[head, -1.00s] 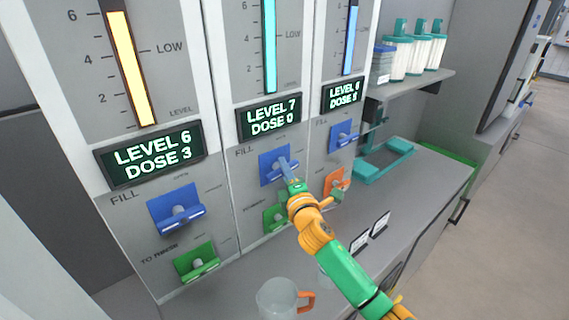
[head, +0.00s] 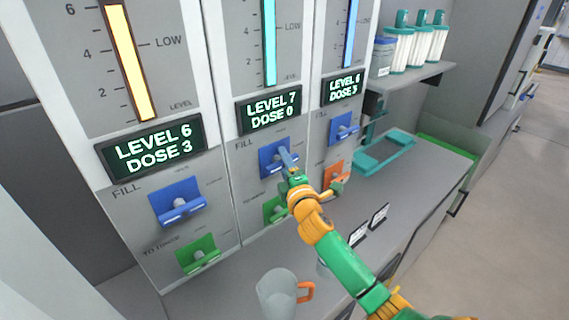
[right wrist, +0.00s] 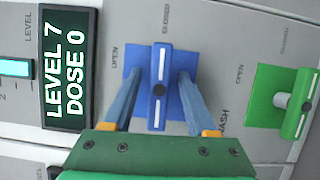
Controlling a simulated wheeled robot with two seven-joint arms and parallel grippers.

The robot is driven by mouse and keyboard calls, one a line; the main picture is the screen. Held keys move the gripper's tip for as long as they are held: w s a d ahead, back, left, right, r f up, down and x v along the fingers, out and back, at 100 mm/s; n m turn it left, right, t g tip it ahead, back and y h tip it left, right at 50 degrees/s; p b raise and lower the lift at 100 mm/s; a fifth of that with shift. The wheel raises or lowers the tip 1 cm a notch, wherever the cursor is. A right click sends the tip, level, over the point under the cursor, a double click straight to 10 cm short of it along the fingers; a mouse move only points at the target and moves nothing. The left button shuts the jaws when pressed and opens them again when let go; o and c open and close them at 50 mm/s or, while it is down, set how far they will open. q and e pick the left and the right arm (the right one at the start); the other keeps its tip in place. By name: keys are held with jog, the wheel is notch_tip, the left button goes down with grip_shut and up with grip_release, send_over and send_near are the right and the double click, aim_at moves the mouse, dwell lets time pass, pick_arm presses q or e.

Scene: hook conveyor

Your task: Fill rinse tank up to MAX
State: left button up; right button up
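The station has upright panels side by side, each with a level gauge, display and blue FILL valve. My right gripper (head: 284,156) is at the middle panel's blue FILL valve (head: 271,165). In the right wrist view its fingers (right wrist: 160,78) stand on either side of the valve's bar (right wrist: 159,115), with gaps showing. The bar points toward CLOSED. The middle display (head: 268,110) reads LEVEL 7, DOSE 0. The left panel's display (head: 150,148) reads LEVEL 6, DOSE 3. Tank names are too small to read surely, and MAX marks are out of view. My left gripper is not in view.
Green valves (head: 198,254) sit below the blue ones; the right panel has an orange one (head: 336,176). A clear jug (head: 276,292) with an orange handle stands on the counter below. A teal stand (head: 385,152) is at the right, under a shelf (head: 415,78) with containers.

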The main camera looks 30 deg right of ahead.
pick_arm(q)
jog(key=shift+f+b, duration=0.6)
pick_arm(e)
jog(key=v, duration=0.7)
dwell(0.6)
